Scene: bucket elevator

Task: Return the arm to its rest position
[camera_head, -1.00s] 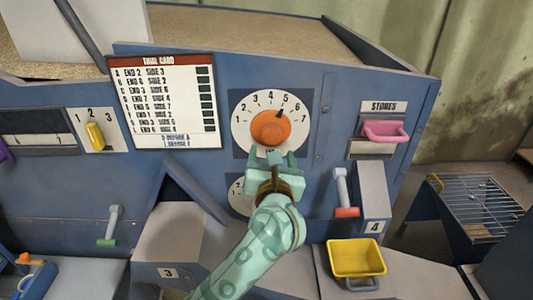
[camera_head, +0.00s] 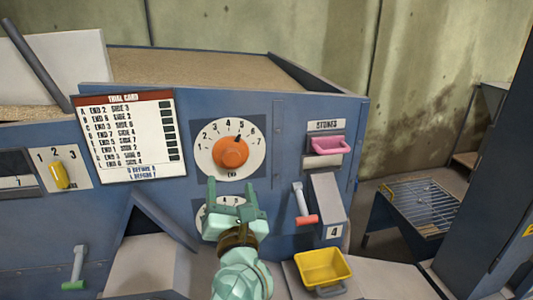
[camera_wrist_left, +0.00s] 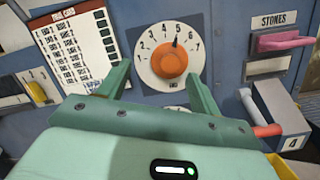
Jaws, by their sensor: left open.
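My left arm's gripper (camera_head: 237,192) is open and empty in the head view. Its two fingers point up toward the panel, just below the orange END dial (camera_head: 231,153), and it partly covers a lower dial (camera_head: 208,215). In the left wrist view the open fingers (camera_wrist_left: 160,85) stand either side of and below the orange knob (camera_wrist_left: 170,64), apart from it. The dial's black pointer sits near 5. My right gripper is not in view.
A trial card (camera_head: 126,137) and a yellow-handled selector (camera_head: 59,176) are on the blue panel at left. At right are a pink STONES handle (camera_head: 330,145), a red-tipped lever (camera_head: 306,208), a yellow bucket (camera_head: 322,268) and a wire-grid stand (camera_head: 420,205). A green-tipped lever (camera_head: 74,270) is at lower left.

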